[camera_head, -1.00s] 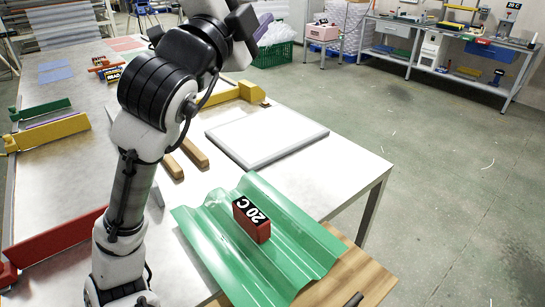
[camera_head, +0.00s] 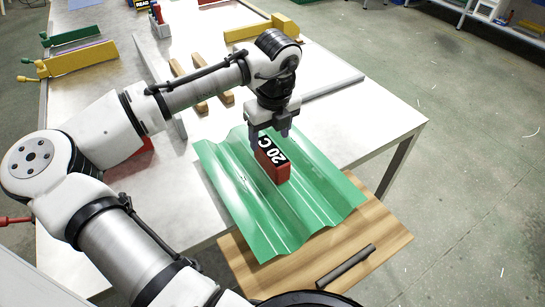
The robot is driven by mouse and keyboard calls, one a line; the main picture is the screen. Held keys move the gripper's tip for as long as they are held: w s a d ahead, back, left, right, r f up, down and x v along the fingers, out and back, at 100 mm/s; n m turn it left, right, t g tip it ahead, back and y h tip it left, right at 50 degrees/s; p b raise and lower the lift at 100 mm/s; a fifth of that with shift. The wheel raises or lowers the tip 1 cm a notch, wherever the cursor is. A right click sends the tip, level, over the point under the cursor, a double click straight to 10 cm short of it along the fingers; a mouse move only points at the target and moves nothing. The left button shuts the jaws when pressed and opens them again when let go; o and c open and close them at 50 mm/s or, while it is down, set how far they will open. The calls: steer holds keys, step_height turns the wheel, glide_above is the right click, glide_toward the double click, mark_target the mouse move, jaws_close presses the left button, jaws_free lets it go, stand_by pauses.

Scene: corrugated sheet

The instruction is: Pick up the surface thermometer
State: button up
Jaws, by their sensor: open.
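The surface thermometer (camera_head: 276,166) is a small red block with a black face reading "20 C". It sits on the green corrugated sheet (camera_head: 316,185), which lies across the table edge and a wooden board. My gripper (camera_head: 268,138) points down over the upper end of the thermometer, with its fingers open. The fingers are close around or just above its far end; I cannot tell whether they touch it. The gripper body hides part of the sheet behind.
The wooden board (camera_head: 378,248) carries a dark bar (camera_head: 346,266) near its front edge. A yellow clamp (camera_head: 262,28) stands farther back.

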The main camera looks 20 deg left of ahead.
mark_target(272, 150)
step_height(272, 150, down, 2)
steer(key=shift+w+a+f, duration=0.1)
steer(key=shift+f, duration=0.15)
steer(key=f+p, duration=0.1)
steer(key=f, duration=0.3)
steer(key=shift+d+f, duration=0.1)
steer(key=shift+d, duration=0.1)
steer(key=shift+f, duration=0.55)
steer(key=c, duration=1.3)
steer(key=shift+r, duration=0.1)
steer(key=shift+r, duration=0.1)
